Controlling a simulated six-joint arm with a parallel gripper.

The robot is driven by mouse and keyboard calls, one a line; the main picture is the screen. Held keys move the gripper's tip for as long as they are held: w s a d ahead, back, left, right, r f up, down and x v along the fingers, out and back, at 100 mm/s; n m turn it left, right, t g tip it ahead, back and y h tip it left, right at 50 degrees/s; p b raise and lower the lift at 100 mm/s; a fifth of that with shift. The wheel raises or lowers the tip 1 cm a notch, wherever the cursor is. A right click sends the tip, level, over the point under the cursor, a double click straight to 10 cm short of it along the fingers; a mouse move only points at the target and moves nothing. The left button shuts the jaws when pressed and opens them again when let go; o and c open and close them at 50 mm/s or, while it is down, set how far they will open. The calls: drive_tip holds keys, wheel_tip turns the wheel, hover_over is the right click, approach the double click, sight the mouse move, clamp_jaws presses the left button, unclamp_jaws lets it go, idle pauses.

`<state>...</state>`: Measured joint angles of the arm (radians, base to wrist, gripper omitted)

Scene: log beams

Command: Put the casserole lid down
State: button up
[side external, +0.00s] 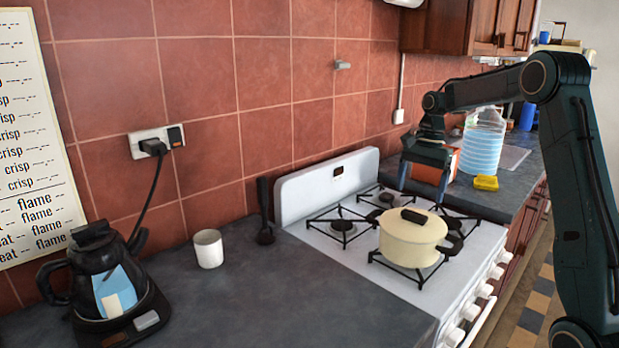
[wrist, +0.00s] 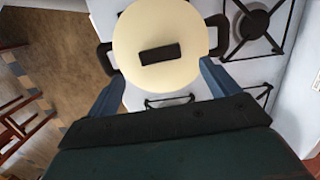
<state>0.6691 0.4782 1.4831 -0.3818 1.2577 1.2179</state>
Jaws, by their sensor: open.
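The cream casserole lid (side external: 413,224) with a black bar handle sits on the cream casserole pot (side external: 411,248), which stands on a front burner of the white stove. The lid looks level on the rim. In the wrist view the round lid (wrist: 185,30) fills the top middle, its handle near the centre. My gripper (side external: 424,188) is above and behind the lid in the side view, fingers pointing down. It is open and empty, and the fingers (wrist: 165,85) show apart at the lid's near side. No contact with the handle shows.
The stove's burner grates (side external: 343,226) lie around the pot. A white mug (side external: 208,248) and a black kettle (side external: 103,275) stand on the left counter. A water bottle (side external: 483,143) and yellow sponge (side external: 486,183) are on the right counter. Left counter space between mug and stove front is clear.

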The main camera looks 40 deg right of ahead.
sight(415, 214)
drive_tip(key=shift+a+f, duration=0.15)
drive_tip(key=shift+f, duration=0.9)
drive_tip(key=shift+a+f, duration=0.2)
drive_tip(key=shift+f, duration=0.8)
drive_tip(key=shift+a+f, duration=0.15)
drive_tip(key=shift+f, duration=0.9)
drive_tip(key=c, duration=1.2)
drive_tip(key=shift+o, duration=0.2)
drive_tip(key=shift+r, duration=0.1)
wheel_tip(415, 214, up, 10)
